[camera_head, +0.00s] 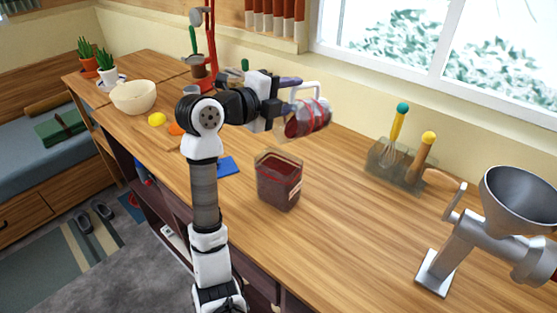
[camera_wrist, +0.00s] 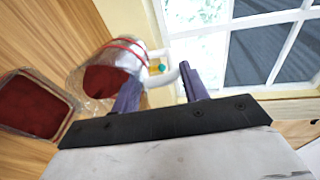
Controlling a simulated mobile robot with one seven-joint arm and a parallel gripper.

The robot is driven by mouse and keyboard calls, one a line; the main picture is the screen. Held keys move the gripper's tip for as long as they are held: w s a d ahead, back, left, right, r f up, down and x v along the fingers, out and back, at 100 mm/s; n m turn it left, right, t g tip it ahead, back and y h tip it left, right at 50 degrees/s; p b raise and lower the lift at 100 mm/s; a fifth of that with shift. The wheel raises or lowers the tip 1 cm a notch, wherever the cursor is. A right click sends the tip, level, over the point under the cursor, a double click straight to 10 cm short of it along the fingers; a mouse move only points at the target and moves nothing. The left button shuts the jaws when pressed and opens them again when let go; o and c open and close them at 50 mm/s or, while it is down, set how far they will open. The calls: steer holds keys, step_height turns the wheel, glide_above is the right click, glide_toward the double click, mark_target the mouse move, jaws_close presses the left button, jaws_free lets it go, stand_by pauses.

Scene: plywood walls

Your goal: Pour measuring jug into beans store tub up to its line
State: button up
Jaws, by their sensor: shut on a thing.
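The measuring jug (camera_head: 308,119) is clear with red bands and a white handle. My gripper (camera_head: 289,95) is shut on the handle and holds the jug in the air, tipped nearly on its side with its mouth toward the lower left. Dark red beans show inside the jug (camera_wrist: 108,78) in the wrist view. The beans store tub (camera_head: 279,180) stands upright on the counter, below and slightly left of the jug. It is clear, open and holds dark red beans; the wrist view shows the tub (camera_wrist: 62,128) too. I cannot make out its line or any falling beans.
A utensil holder (camera_head: 392,165) and a metal grinder (camera_head: 480,235) stand to the right. A blue cloth (camera_head: 228,167), a lemon (camera_head: 157,119) and a cream bowl (camera_head: 133,97) lie to the left. The counter right of the tub is clear.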

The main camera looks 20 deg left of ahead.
mark_target(310, 100)
steer(key=shift+s+a+r+t+h+b, duration=0.1)
steer(key=shift+s+a+t+h+b, duration=0.15)
steer(key=shift+s+t+b, duration=0.3)
steer(key=shift+s+a+r+t+h+b, duration=0.1)
steer(key=shift+s+a+t+h+b, duration=0.15)
steer(key=shift+s+t+b, duration=0.2)
stand_by(2.4)
